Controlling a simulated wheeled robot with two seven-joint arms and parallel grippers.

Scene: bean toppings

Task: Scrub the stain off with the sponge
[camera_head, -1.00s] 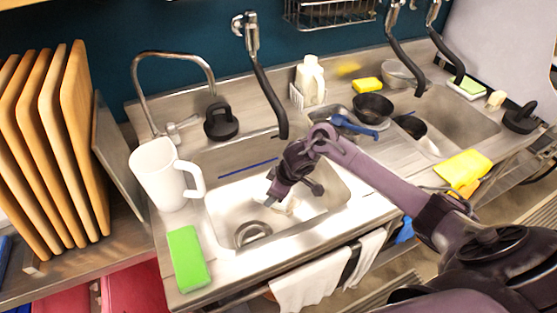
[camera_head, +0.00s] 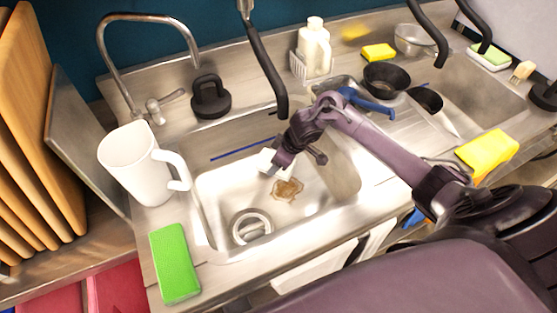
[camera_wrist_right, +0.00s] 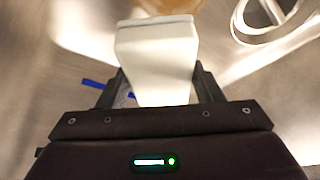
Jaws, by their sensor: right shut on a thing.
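A brown stain (camera_head: 287,190) lies on the floor of the left sink basin (camera_head: 215,195). My right gripper (camera_head: 273,171) is low in that basin, just behind the stain. It is shut on a white block-like sponge (camera_head: 264,160). In the right wrist view the white sponge (camera_wrist_right: 158,62) sits between the fingers of my right gripper (camera_wrist_right: 160,88), and part of the brown stain (camera_wrist_right: 168,6) shows just beyond its end. Whether the sponge touches the basin floor is unclear. My left gripper is in neither view.
A drain (camera_head: 251,228) is at the basin's front. A black faucet hose (camera_head: 266,75) hangs behind the basin. A blue stick (camera_head: 242,149) lies near the back edge.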

